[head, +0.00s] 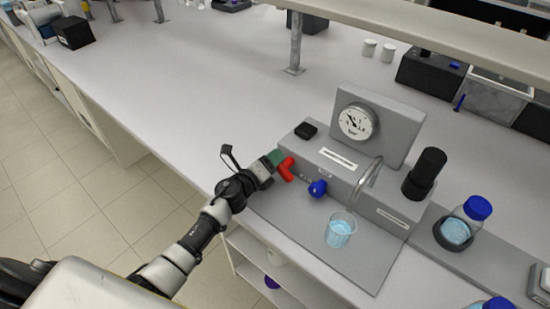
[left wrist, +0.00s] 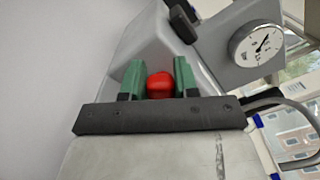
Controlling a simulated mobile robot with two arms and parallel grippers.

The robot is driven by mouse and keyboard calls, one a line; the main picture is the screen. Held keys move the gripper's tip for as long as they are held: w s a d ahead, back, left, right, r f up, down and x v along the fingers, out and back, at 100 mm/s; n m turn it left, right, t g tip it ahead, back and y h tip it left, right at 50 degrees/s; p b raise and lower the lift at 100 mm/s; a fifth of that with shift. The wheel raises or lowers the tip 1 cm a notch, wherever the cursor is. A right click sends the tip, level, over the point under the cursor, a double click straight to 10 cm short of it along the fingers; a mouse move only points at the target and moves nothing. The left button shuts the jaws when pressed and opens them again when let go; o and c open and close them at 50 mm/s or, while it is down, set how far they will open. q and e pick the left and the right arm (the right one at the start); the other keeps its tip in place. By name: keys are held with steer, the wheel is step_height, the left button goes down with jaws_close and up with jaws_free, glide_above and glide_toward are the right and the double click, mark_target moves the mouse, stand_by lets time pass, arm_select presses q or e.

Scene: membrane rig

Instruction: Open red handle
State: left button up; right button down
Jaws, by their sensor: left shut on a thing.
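The red handle (head: 286,169) is on the front of the grey membrane rig (head: 328,170), left of a blue knob (head: 317,188). My left gripper (head: 274,161) reaches it from the left and is shut on it. In the left wrist view the red handle (left wrist: 161,85) sits between the two green fingers of my left gripper (left wrist: 159,80). The part of the handle nearest the rig is partly hidden. My right gripper is in neither view.
A beaker of blue liquid (head: 340,229) stands in front of the rig under a curved metal tube (head: 368,176). A pressure gauge (head: 356,122) is on the rig's back panel. A blue-capped bottle (head: 465,221) stands at the right.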

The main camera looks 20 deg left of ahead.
arm_select(q)
steer(key=n, duration=0.2)
steer(key=f+n, duration=0.1)
steer(key=n, duration=0.2)
steer(key=shift+w+a+f+n, duration=0.1)
steer(key=shift+a+f+n, duration=0.2)
steer(key=shift+f, duration=0.1)
stand_by(0.3)
steer(key=o, duration=0.9)
steer(key=b+v, duration=0.2)
steer(key=v, duration=0.8)
steer(key=shift+s+a, duration=0.15)
steer(key=shift+s, duration=0.25)
